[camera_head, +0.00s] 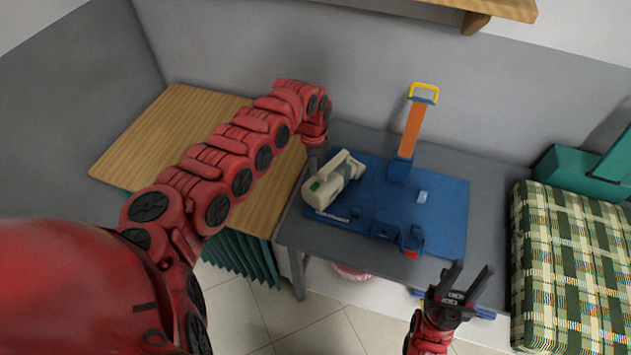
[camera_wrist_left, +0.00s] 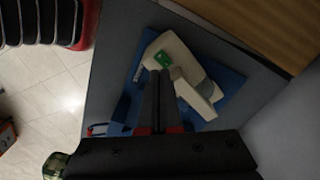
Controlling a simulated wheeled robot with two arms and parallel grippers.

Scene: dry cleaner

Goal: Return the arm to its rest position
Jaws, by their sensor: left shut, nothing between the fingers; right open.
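My left arm reaches in from the left over the wooden board, and its gripper (camera_head: 315,158) points down just left of a cream handheld device (camera_head: 328,181). In the left wrist view the shut, empty fingers (camera_wrist_left: 158,82) appear in front of the cream device (camera_wrist_left: 172,52), with its green patch near the fingertips. I cannot tell whether they touch it. My right gripper (camera_head: 464,285) is open and empty, in front of the grey table's front edge.
A blue mat (camera_head: 445,206) on the grey table (camera_head: 296,229) carries the device, an orange upright piece (camera_head: 411,130) and small blue parts. A wooden top (camera_head: 150,138) is at left. A green checked cushion (camera_head: 568,262) is at right. A shelf (camera_head: 505,8) hangs above.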

